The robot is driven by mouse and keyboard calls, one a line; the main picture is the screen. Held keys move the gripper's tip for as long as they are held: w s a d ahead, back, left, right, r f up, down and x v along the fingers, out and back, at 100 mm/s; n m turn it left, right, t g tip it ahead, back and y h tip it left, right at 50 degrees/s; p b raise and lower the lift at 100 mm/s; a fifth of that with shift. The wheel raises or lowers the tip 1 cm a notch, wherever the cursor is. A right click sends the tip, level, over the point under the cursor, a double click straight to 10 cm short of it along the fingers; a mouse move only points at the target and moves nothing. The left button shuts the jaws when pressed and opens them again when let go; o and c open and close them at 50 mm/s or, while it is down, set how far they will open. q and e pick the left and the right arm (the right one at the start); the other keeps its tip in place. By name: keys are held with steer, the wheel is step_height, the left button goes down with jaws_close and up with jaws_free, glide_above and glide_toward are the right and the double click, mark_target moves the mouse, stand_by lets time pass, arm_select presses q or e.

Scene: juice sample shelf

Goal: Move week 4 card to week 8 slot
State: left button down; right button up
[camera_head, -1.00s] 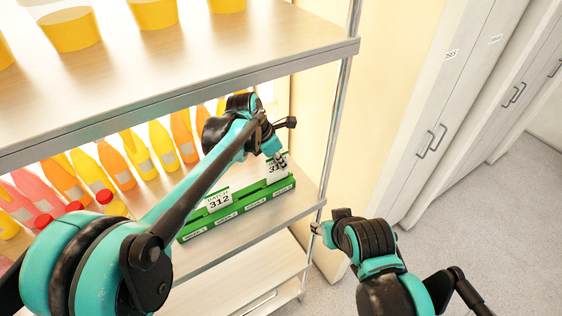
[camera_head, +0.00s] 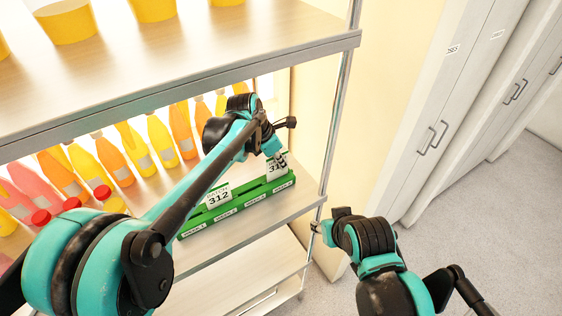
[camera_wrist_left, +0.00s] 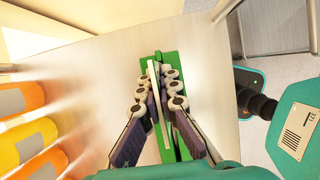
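A long green card holder (camera_head: 238,206) with several week labels stands on the middle shelf. One white and green card (camera_head: 277,170) reading "31" and a hidden digit stands at its right end. A card reading 312 (camera_head: 218,196) stands further left in the holder. My left gripper (camera_head: 281,160) is at the right-end card and hides part of it. In the left wrist view its fingers (camera_wrist_left: 157,88) lie on both sides of the card's thin white edge (camera_wrist_left: 153,72); whether both press on it is unclear. My right gripper (camera_head: 318,229) is near the shelf post, its fingers barely visible.
Several orange, yellow and pink bottles (camera_head: 110,160) stand behind and left of the holder. The upper shelf (camera_head: 180,75) hangs above my left arm. A metal post (camera_head: 335,130) rises at the shelf's right end. White cabinets (camera_head: 440,110) stand at the right.

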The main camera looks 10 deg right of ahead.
arm_select(q)
steer(key=shift+f+b, duration=0.55)
steer(key=shift+f, duration=0.15)
steer(key=c, duration=1.6)
jaws_free()
steer(key=shift+c, duration=0.2)
